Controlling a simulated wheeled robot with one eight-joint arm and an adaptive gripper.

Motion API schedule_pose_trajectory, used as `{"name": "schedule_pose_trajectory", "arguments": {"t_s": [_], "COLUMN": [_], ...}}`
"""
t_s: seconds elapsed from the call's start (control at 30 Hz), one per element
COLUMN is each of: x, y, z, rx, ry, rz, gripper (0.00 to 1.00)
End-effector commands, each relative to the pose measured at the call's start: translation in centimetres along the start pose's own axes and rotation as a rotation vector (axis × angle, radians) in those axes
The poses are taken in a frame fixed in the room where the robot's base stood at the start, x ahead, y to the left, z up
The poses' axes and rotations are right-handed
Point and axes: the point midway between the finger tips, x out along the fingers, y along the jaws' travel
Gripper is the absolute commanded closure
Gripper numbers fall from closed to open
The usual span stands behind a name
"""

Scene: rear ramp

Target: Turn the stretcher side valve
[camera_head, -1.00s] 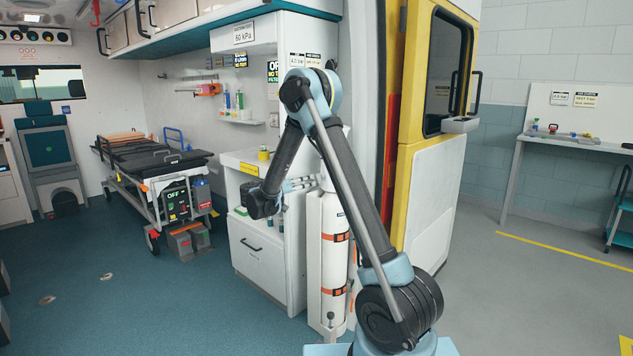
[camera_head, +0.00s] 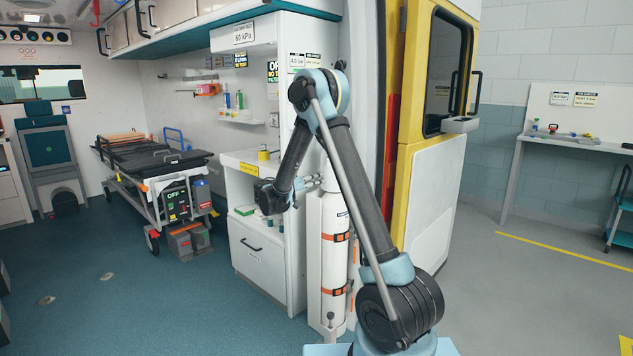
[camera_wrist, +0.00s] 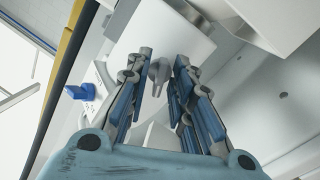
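My gripper (camera_wrist: 165,95) is open in the wrist view, its blue-padded fingers on either side of a grey knob-like part (camera_wrist: 158,72). That part may be a valve; I cannot tell whether the fingers touch it. A blue handle (camera_wrist: 82,92) shows left of the fingers. In the head view my gripper (camera_head: 314,182) points right, near the top of a white cylinder (camera_head: 335,235) with orange straps. The valve itself is not clear in the head view, partly behind my arm. The stretcher (camera_head: 150,165) stands further back on the left.
A white cabinet (camera_head: 262,262) with a drawer stands left of the cylinder, close to my wrist. The yellow-edged open door (camera_head: 430,190) is on the right. A workbench (camera_head: 580,143) stands at far right. The teal floor (camera_head: 130,300) at left is largely clear.

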Motion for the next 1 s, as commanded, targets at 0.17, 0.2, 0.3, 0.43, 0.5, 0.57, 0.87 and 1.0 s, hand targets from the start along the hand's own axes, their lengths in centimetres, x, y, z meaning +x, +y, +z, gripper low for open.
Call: {"name": "schedule_pose_trajectory", "arguments": {"t_s": [0.17,0.2,0.3,0.43,0.5,0.57,0.87,1.0], "x": [-0.04,-0.04,-0.05,-0.06,-0.07,-0.07,-0.09,-0.10], "y": [-0.05,-0.05,-0.06,-0.05,-0.05,-0.04,0.00,0.02], "z": [0.00,0.01,0.01,0.00,0.00,0.00,-0.01,-0.03], "rx": [-0.010,-0.017,-0.046,-0.112,-0.160,-0.209,-0.488,-0.622], "ry": [0.000,0.000,0.000,0.000,0.000,0.000,0.000,0.001], "rz": [-0.001,-0.001,-0.001,-0.002,-0.002,-0.002,-0.002,-0.002], "gripper": [1.00,1.00,1.00,1.00,1.00,1.00,1.00,1.00]}}
